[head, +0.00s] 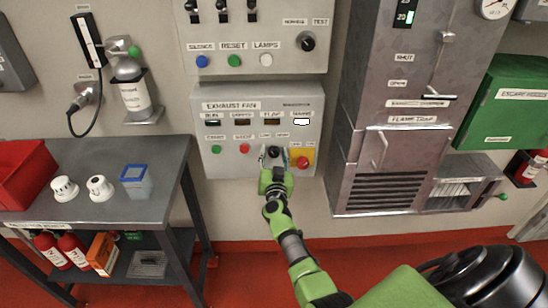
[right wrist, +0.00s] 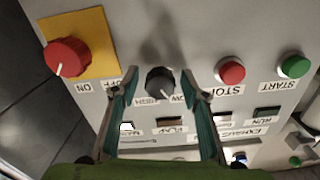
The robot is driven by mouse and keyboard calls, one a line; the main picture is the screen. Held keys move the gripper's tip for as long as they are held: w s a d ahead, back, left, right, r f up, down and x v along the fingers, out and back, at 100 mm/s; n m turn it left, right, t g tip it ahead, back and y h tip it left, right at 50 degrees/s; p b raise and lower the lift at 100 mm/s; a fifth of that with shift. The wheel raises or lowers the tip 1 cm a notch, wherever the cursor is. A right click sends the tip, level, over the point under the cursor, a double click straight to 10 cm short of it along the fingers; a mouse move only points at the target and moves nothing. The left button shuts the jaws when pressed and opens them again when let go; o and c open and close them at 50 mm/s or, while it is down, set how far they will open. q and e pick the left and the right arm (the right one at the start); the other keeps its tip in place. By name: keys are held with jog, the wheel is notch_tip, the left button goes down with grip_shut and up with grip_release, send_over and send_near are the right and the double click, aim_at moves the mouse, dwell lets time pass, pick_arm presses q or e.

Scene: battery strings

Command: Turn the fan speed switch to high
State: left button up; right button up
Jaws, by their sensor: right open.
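The fan speed switch is a small black knob (right wrist: 160,80) on the grey exhaust fan panel (head: 232,162). In the right wrist view the panel is upside down, with a HIGH label at the knob's left and a partly hidden LOW label at its right. My right gripper (head: 272,157) is in front of the knob in the head view and partly hides it. In the right wrist view the open gripper (right wrist: 160,83) has one fingertip on each side of the knob, with visible gaps. Its depth relative to the knob is unclear. My left gripper is out of view.
A red rotary switch on a yellow plate (head: 301,158) sits close to the right of the knob. Red (head: 244,148) and green (head: 215,149) buttons are to its left. A metal cabinet (head: 386,150) stands right, and a grey table (head: 160,170) left.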

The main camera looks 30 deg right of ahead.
jog(key=c, duration=1.1)
jog(key=shift+m, duration=0.4)
jog(key=m, duration=0.4)
jog(key=shift+m, duration=0.3)
jog(key=m+b, duration=0.1)
jog(key=m, duration=0.5)
jog(key=shift+b, duration=0.3)
jog(key=shift+m, duration=0.4)
